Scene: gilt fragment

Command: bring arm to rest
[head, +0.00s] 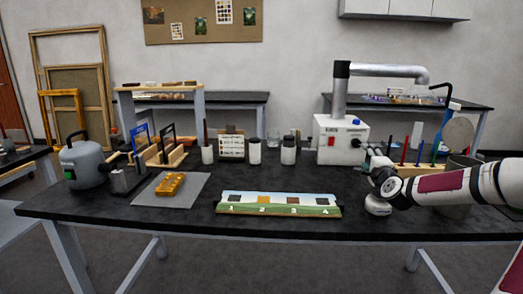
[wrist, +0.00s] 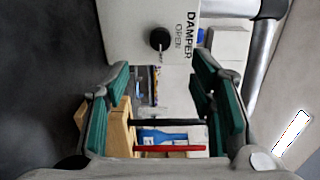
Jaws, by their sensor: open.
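My arm (head: 450,186) reaches in from the right over the black table. My gripper (head: 372,158) is small in the head view, near the right rear of the table, in front of the white extractor box (head: 340,140). In the wrist view my gripper (wrist: 162,75) is open, its two green-padded fingers apart with nothing held between them. Beyond the fingers are the box's face with a "DAMPER OPEN" label (wrist: 185,35) and a wooden tool rack (wrist: 122,130) with red, black and blue handles. The exact gap from fingertips to rack is unclear.
A gilt yellow piece (head: 171,185) lies on a grey mat (head: 192,198) at the left. A painted strip with numbered dark and tan squares (head: 278,210) lies at front middle. Jars (head: 288,152) stand behind. A grey canister (head: 82,165) stands far left.

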